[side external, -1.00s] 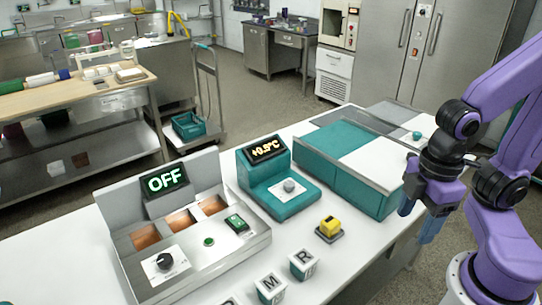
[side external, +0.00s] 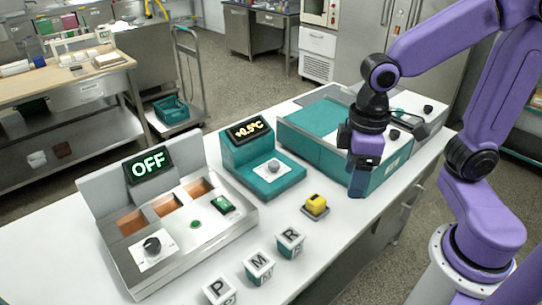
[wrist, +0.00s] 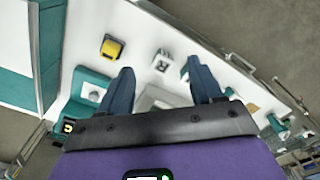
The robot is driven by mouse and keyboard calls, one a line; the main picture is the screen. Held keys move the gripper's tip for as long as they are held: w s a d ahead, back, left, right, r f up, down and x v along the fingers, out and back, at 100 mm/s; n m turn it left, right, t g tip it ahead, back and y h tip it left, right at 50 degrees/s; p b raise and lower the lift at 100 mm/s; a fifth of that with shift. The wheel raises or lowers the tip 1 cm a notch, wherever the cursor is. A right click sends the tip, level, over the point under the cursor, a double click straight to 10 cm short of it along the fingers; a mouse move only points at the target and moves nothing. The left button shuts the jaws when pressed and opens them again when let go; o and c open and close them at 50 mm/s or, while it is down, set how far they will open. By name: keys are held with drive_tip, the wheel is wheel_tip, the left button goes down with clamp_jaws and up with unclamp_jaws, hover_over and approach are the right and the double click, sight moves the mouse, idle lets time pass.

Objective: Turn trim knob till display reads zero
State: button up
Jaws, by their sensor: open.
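My gripper (side external: 358,190) hangs above the counter to the right of the teal unit, apart from the knob, in front of the long teal-and-white box. In the wrist view my gripper (wrist: 160,70) has its two blue fingers spread with nothing held between them. The teal unit (wrist: 90,88) shows partly at the left there, cut by the left finger.
A grey machine (side external: 190,235) with an OFF display and a black knob stands left. A yellow block (side external: 316,204) on a dark base and white lettered cubes (side external: 290,242) lie along the counter's front. The long teal-and-white box (side external: 320,150) stands behind my gripper.

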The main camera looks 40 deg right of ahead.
drive_tip(key=w+a+m, duration=0.2)
drive_tip(key=w+m, duration=0.3)
drive_tip(key=w, duration=0.4)
drive_tip(key=m, duration=1.2)
hover_over(274, 163)
wheel_tip(274, 163, down, 3)
wheel_tip(274, 163, down, 17)
drive_tip(key=c, duration=1.1)
